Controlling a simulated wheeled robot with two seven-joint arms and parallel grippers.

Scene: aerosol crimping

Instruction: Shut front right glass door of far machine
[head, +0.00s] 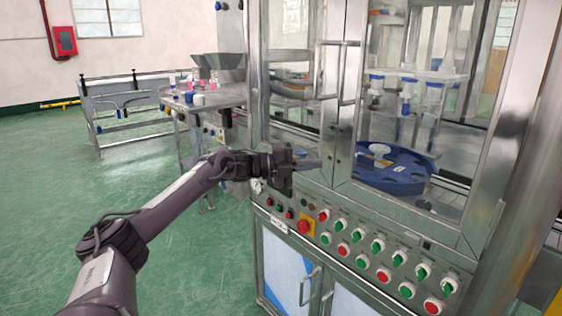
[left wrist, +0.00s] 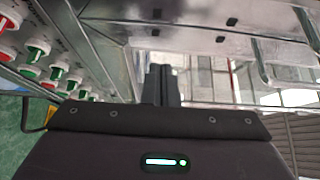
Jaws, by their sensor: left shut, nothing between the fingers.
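The machine's front right glass door (head: 343,120) has a metal frame, a clear pane and a vertical bar handle (head: 348,72). Its stile stands beside that of the left glass door (head: 313,130), whose own handle (head: 321,70) is next to it. The two look nearly flush; I cannot tell whether a small gap is left. My left gripper (head: 312,163) is shut and empty in front of the doors' lower part, close to where they meet; contact is unclear. Its closed fingers show in the left wrist view (left wrist: 162,84), near metal framing. My right gripper is out of view.
Below the doors runs a sloped panel (head: 331,224) with several red and green buttons. Cabinet doors with a handle (head: 311,286) are under it. A blue round fixture (head: 393,178) sits behind the glass. A side table (head: 206,99) stands left; green floor (head: 50,190) is free beyond.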

